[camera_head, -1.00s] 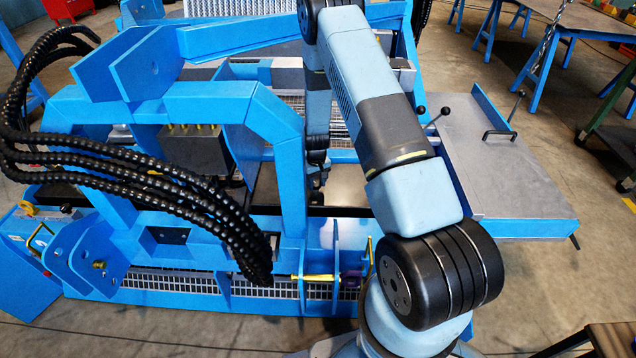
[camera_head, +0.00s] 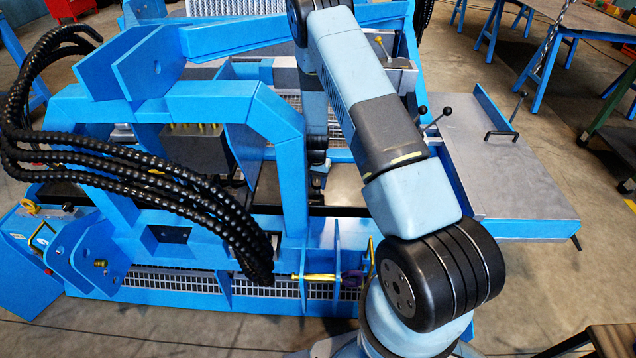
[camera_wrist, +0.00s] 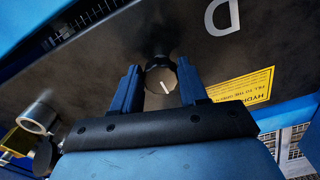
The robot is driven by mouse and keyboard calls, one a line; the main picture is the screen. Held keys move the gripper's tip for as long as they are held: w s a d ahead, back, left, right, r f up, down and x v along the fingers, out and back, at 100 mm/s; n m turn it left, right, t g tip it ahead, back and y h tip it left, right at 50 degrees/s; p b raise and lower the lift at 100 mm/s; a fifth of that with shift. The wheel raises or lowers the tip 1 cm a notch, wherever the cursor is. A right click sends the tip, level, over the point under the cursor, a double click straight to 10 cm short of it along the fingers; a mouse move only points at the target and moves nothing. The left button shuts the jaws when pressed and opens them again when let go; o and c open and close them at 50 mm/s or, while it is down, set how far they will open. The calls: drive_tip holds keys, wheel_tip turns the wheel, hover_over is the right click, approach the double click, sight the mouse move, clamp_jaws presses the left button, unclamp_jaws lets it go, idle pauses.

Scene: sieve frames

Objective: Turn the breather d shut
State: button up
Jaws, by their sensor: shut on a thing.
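The breather d (camera_wrist: 162,79) is a dark ribbed round knob with a short white line on its face, in the middle of the wrist view. It sits on a dark grey panel marked with a white letter D (camera_wrist: 222,17). The line slants slightly from upright. My gripper (camera_wrist: 158,74) has one blue finger on each side of the knob and is shut on it. In the head view the far end of my arm reaches down behind the blue frame, and the knob cannot be made out there.
A yellow label (camera_wrist: 243,88) is on the panel right of the knob. A metal cylinder (camera_wrist: 38,118) stands to its left. In the head view black hoses (camera_head: 120,165) hang over the blue frame (camera_head: 200,100) left of my arm. A grey side table (camera_head: 520,170) is at right.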

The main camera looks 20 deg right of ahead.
sight(317, 183)
drive_tip(key=shift+w+r+m, duration=0.1)
drive_tip(key=shift+w+m, duration=0.1)
drive_tip(key=shift+m, duration=0.1)
drive_tip(key=o, duration=1.1)
drive_tip(key=shift+s, duration=0.15)
drive_tip(key=shift+c, duration=0.2)
wheel_tip(317, 183, up, 14)
drive_tip(key=shift+f, duration=0.2)
